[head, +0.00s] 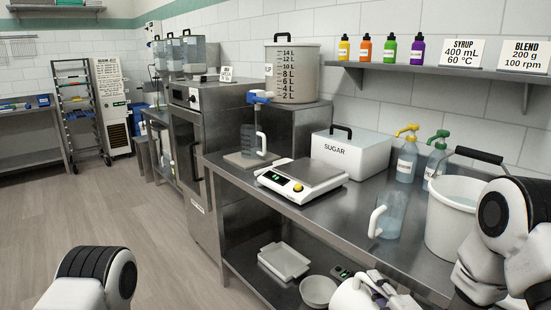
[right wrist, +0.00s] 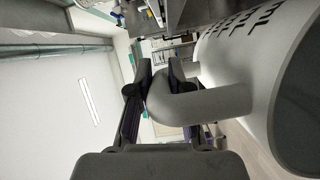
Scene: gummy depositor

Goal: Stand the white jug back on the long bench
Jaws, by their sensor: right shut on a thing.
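The white jug (right wrist: 232,60) fills the right side of the right wrist view, with dark markings on its wall and a dark round end at the right edge. My right gripper (right wrist: 160,72) is shut on its thick white handle (right wrist: 215,103). In the head view the white jug (head: 347,294) shows only in part at the bottom edge, beside my right gripper (head: 376,284), in front of the long bench (head: 300,212) and below its top. The rest of the jug is cut off there. My left arm shows at lower left; its gripper is out of view.
On the bench stand a scale (head: 302,178), a sugar box (head: 350,153), a clear jug (head: 388,214), a white bucket (head: 453,215) and pump bottles (head: 407,158). Another clear jug (head: 260,140) stands at the far end. The lower shelf holds a tray (head: 284,262) and bowl (head: 317,291). Bare steel lies between scale and clear jug.

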